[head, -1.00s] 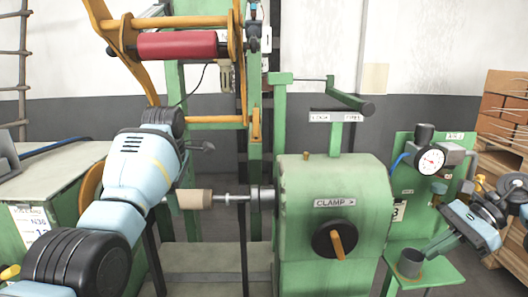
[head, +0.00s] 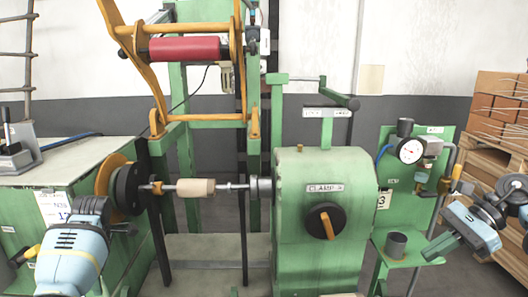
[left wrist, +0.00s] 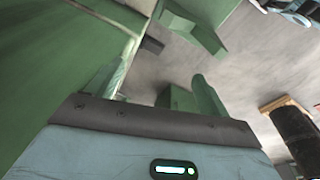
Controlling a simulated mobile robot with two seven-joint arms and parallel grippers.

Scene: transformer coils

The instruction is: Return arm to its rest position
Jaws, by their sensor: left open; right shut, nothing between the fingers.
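My left arm (head: 70,258) is at the lower left of the head view, in front of the green cabinet. Its gripper fingers cannot be made out there. In the left wrist view my left gripper (left wrist: 160,90) is open, its two greenish fingers apart with only floor and green machine parts beyond them. My right gripper (head: 438,247) is at the right edge of the head view, shut and empty, beside the small green shelf with the grey cup (head: 396,244). The beige core (head: 196,188) sits on the horizontal spindle, clear of both grippers.
The green clamp housing (head: 325,260) with its black knob (head: 325,221) stands in the middle. A black and orange disc (head: 128,188) is close to my left arm. A red roll (head: 185,48) hangs above. A pressure gauge (head: 411,150) and brick pallet are at right.

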